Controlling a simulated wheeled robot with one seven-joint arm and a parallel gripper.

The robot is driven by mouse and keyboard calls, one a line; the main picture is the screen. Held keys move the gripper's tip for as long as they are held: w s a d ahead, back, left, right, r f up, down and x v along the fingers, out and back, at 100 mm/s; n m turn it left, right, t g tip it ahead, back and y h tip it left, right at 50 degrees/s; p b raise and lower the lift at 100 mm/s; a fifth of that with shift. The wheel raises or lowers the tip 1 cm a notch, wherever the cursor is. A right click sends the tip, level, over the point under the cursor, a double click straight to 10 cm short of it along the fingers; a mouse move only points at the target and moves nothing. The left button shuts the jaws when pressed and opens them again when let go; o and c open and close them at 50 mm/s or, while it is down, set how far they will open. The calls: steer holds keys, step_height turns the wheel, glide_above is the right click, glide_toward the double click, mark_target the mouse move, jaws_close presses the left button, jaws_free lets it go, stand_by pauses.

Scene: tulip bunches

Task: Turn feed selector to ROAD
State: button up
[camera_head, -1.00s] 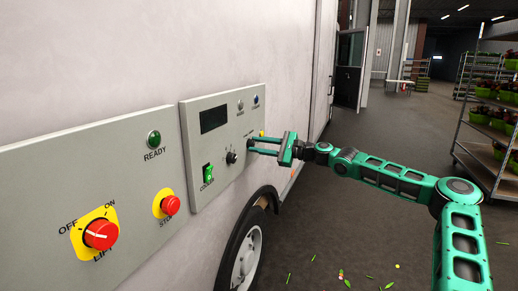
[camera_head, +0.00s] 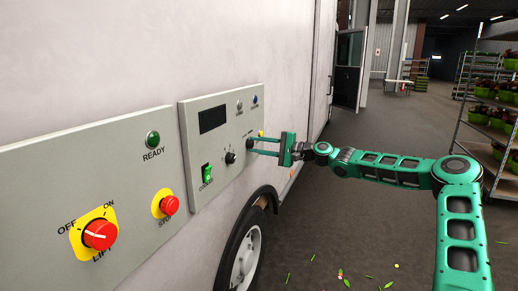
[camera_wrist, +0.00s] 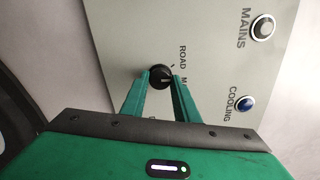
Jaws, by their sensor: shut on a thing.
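The feed selector is a small round black knob (camera_wrist: 160,77) on the grey control panel, with the label ROAD (camera_wrist: 182,56) and a label starting with M beside it in the wrist view. My gripper (camera_wrist: 160,83) has its two green fingers on either side of the knob, shut on it. A small light mark shows on the knob's face, but I cannot tell for certain which label it faces. In the head view my gripper (camera_head: 251,147) reaches the panel's right side and the fingers largely hide the knob.
The panel (camera_head: 215,150) also carries a dark display (camera_head: 212,119), another black knob (camera_head: 230,158), a green COOLER switch (camera_head: 207,173) and the MAINS (camera_wrist: 262,28) and COOLING (camera_wrist: 245,104) lamps. A separate panel (camera_head: 100,180) at left holds red LIFT and STOP controls. Plant racks (camera_head: 490,120) stand right.

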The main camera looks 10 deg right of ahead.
steer(key=n, duration=0.4)
steer(key=shift+s+a+f+n, duration=0.1)
steer(key=shift+a+f+n, duration=0.05)
steer(key=shift+a+n, duration=0.15)
steer(key=shift+f+n, duration=0.1)
steer(key=shift+n, duration=1.3)
steer(key=o, duration=1.1)
steer(key=shift+f, duration=0.1)
steer(key=shift+c, duration=0.2)
steer(key=shift+d, duration=0.1)
steer(key=shift+d+r, duration=0.15)
steer(key=shift+r, duration=0.05)
steer(key=v, duration=1)
steer(key=shift+d, duration=0.15)
